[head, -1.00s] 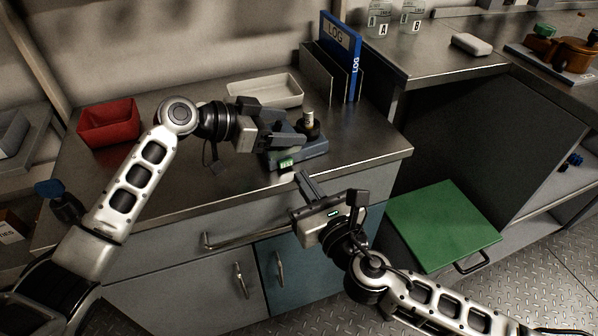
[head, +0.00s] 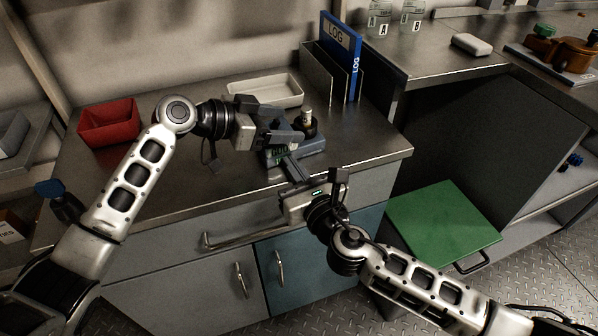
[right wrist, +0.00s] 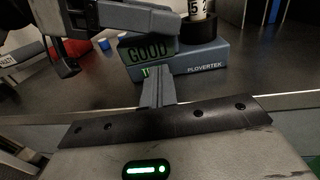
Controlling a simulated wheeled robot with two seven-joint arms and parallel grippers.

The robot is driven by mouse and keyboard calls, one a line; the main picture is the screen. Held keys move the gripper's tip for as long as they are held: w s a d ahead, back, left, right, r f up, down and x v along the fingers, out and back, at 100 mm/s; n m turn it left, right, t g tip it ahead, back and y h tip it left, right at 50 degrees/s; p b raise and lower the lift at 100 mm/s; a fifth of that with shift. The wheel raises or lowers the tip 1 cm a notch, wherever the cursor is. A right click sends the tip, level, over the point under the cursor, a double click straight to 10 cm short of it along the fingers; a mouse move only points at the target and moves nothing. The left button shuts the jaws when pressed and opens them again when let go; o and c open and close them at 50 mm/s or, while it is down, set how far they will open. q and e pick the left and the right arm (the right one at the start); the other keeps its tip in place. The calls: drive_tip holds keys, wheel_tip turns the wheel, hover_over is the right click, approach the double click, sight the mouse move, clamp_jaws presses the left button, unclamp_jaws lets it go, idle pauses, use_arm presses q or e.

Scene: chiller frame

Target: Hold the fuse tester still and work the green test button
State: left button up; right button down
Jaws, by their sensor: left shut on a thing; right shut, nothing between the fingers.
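The fuse tester (head: 312,148) is a blue-grey box on the steel bench, with PLOVERTEK on its front in the right wrist view (right wrist: 208,66). Its display (right wrist: 148,50) reads GOOD. A fuse (head: 307,117) stands upright in a black holder on top. My left gripper (head: 292,132) is shut on the tester from the left; its finger crosses above the display in the right wrist view. My right gripper (head: 285,163) is shut and empty, its tips at the tester's front, just below the display. Whether they touch it I cannot tell. I cannot make out the green button.
A white tray (head: 264,104) lies behind the tester. A red bin (head: 110,134) stands at the left and a file rack with a blue LOG binder (head: 341,50) at the back right. The bench front edge runs under my right gripper; bench right of the tester is clear.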

use_arm(q)
drive_tip(key=shift+s+d+f+g, duration=0.2)
drive_tip(key=shift+s+d+g, duration=0.1)
drive_tip(key=shift+s+d, duration=0.1)
use_arm(e)
drive_tip(key=shift+w+d+r, duration=0.1)
drive_tip(key=shift+w+d, duration=0.05)
drive_tip(key=shift+d, duration=0.05)
drive_tip(key=shift+s, duration=0.2)
use_arm(q)
drive_tip(key=shift+w+a+f, duration=0.15)
drive_tip(key=shift+a+f, duration=0.05)
drive_tip(key=shift+a, duration=0.1)
use_arm(e)
drive_tip(key=v, duration=1.4)
drive_tip(key=shift+a, duration=0.25)
use_arm(q)
drive_tip(key=o, duration=1.2)
drive_tip(key=shift+r, duration=0.15)
